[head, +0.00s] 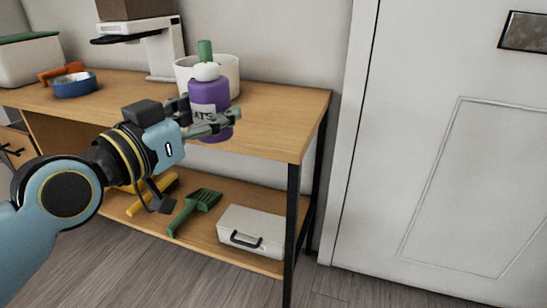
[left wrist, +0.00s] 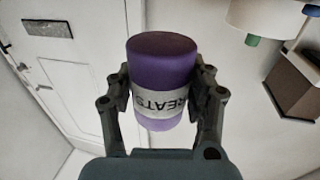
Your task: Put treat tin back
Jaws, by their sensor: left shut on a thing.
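The treat tin (head: 209,93) is a purple cylinder with a white label. My left gripper (head: 212,118) is shut on it, with a finger on each side. In the left wrist view the tin (left wrist: 162,72) sits between the two fingers of the left gripper (left wrist: 163,90), and part of the label lettering shows. In the head view the tin is in front of the wooden table top (head: 285,120), near its right part. The gripper hides part of the tin and label. I cannot tell whether the tin touches the table. My right gripper is not in view.
A white pot (head: 228,72) with white and green things at it stands behind the tin. A blue bowl (head: 74,86) and a white stand (head: 160,50) are further left. The lower shelf holds a green scoop (head: 196,205) and a white case (head: 250,226). A door (head: 450,150) is at right.

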